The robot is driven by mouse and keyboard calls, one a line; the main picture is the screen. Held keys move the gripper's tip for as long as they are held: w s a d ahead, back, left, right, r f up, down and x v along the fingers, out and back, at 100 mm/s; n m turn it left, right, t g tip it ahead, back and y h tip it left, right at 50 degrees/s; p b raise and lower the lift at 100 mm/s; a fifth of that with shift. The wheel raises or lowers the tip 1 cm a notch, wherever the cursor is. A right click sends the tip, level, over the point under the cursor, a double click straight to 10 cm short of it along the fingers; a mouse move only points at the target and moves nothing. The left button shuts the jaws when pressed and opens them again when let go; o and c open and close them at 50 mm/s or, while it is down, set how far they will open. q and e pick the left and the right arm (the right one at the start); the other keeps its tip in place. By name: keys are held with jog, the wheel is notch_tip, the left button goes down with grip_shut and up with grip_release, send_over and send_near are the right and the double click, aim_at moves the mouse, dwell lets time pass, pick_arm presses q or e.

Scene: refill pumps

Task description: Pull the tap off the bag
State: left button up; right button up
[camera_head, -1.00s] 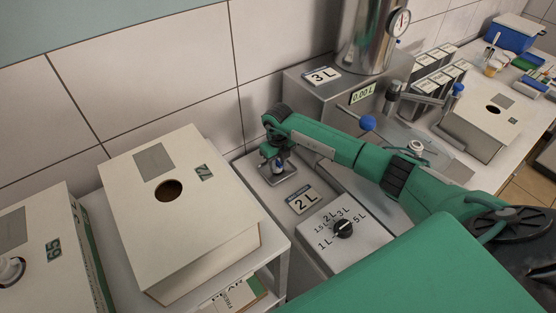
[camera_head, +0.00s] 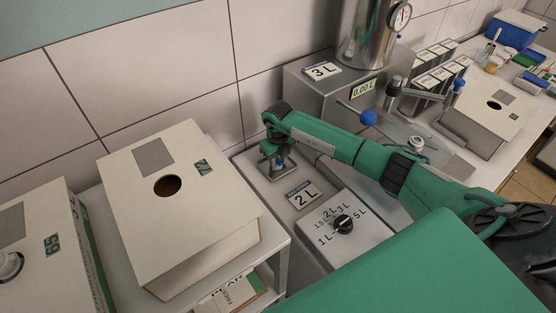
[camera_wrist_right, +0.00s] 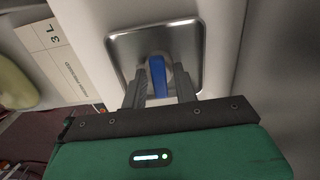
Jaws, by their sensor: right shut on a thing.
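A small tap with a blue lever (camera_wrist_right: 158,76) and a pale round body stands at a square metal plate (camera_wrist_right: 190,45) in the right wrist view. My right gripper (camera_wrist_right: 160,88) has one dark finger on each side of it and is shut on it. The tap's lower end is hidden by the gripper. I see no bare bag. A pale box (camera_head: 210,225) with an empty round hole stands to the left. My left gripper is not in view.
A second box (camera_head: 40,235) with a pale round fitting stands at the far left. A steel cylinder with a gauge (camera_head: 400,17) and a blue ball lever (camera_head: 368,118) stand at the right. The tiled wall is close behind.

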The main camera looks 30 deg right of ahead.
jog(key=o, duration=1.2)
jog(key=shift+c, duration=0.2)
jog(key=shift+r, duration=0.1)
jog(key=shift+r, duration=0.35)
notch_tip(320, 180, up, 12)
jog(key=b, duration=0.4)
notch_tip(320, 180, up, 9)
jog(key=p, duration=0.4)
send_over(278, 159)
jog(key=shift+s, duration=0.15)
jog(key=shift+f, duration=0.1)
